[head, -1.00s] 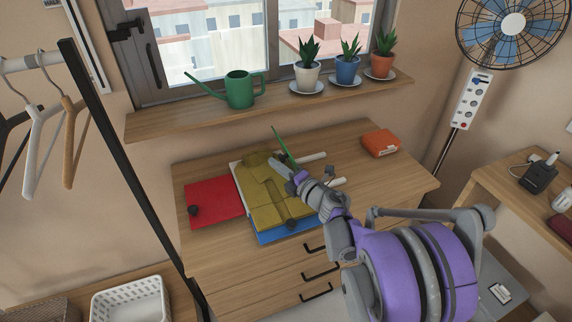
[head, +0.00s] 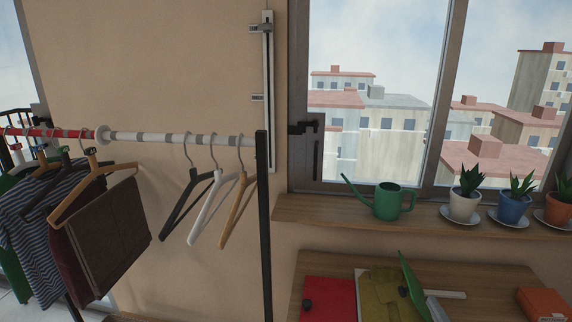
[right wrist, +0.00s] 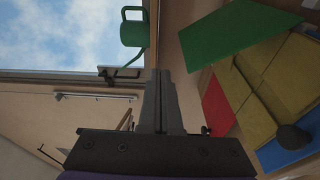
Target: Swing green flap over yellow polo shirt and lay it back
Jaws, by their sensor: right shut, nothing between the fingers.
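The folded yellow polo shirt (head: 382,302) lies on the dresser, cut off by the bottom of the head view; it also shows in the right wrist view (right wrist: 280,82). The green flap (head: 411,284) stands raised and tilted at the shirt's right side. In the right wrist view the green flap (right wrist: 240,32) is a broad panel beside the shirt. My right gripper (right wrist: 160,74) is shut and empty, apart from the flap and shirt in that view. My left gripper is out of view.
The red panel (head: 329,301) lies flat left of the shirt, with a dark knob (head: 307,304). A blue panel (right wrist: 291,152) shows under the shirt. A watering can (head: 388,202) and potted plants stand on the sill. A clothes rack (head: 265,220) stands left. An orange item (head: 542,304) lies right.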

